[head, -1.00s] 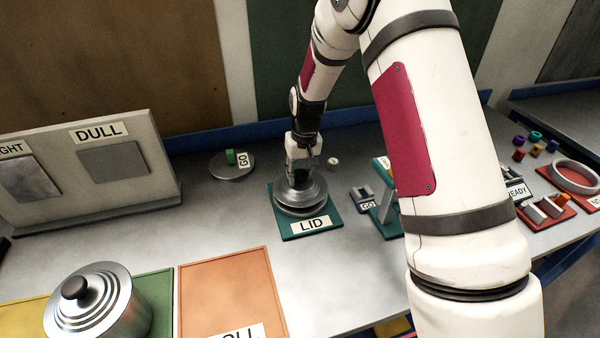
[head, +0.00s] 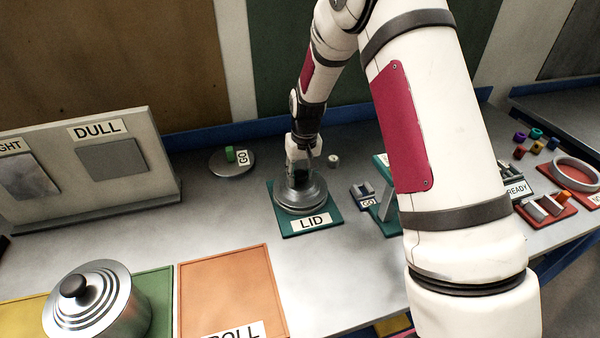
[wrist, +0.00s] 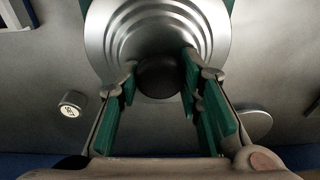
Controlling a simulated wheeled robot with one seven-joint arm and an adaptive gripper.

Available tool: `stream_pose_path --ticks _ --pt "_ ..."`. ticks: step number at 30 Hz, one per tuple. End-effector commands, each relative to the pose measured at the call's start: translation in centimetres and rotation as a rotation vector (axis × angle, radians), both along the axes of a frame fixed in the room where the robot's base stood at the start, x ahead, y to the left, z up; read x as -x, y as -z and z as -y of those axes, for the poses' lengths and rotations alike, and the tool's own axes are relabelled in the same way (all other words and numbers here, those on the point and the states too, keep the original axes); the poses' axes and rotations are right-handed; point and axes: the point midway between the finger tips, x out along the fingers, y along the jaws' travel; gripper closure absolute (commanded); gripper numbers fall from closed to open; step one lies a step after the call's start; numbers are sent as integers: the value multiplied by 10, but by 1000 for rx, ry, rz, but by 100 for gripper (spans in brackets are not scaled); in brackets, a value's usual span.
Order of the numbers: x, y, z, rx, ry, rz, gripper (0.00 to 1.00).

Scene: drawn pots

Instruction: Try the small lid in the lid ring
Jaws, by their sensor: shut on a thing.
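The small lid (head: 314,194) is a stepped silver disc with a dark round knob (wrist: 157,80). It lies low and about level over the green plate (head: 291,229) labelled LID. The lid ring is mostly hidden under the lid, so I cannot tell whether the lid is seated in it. My gripper (head: 299,179) reaches down from above and is shut on the lid's knob. In the wrist view its green-padded fingers (wrist: 159,76) stand on both sides of the knob, with the lid's concentric steps (wrist: 160,22) beyond.
A silver pot with its own lid (head: 88,300) stands at the front left, beside an orange tray (head: 228,290). A round GO disc (head: 224,167) with a green block lies behind left. A small GO fixture (head: 363,193) stands close to the right. Bare table lies in front of the plate.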

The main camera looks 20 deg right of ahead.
Motion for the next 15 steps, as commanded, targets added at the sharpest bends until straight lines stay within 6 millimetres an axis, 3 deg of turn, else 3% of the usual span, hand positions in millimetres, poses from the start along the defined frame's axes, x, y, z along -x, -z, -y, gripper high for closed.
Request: stream_pose_path --ticks 6,7,9,10,15 --pt "0 3 0 0 0 0 100" --pt "0 3 0 0 0 0 65" --pt "0 3 0 0 0 0 49" --pt "0 3 0 0 0 0 44" --pt "0 3 0 0 0 0 44"
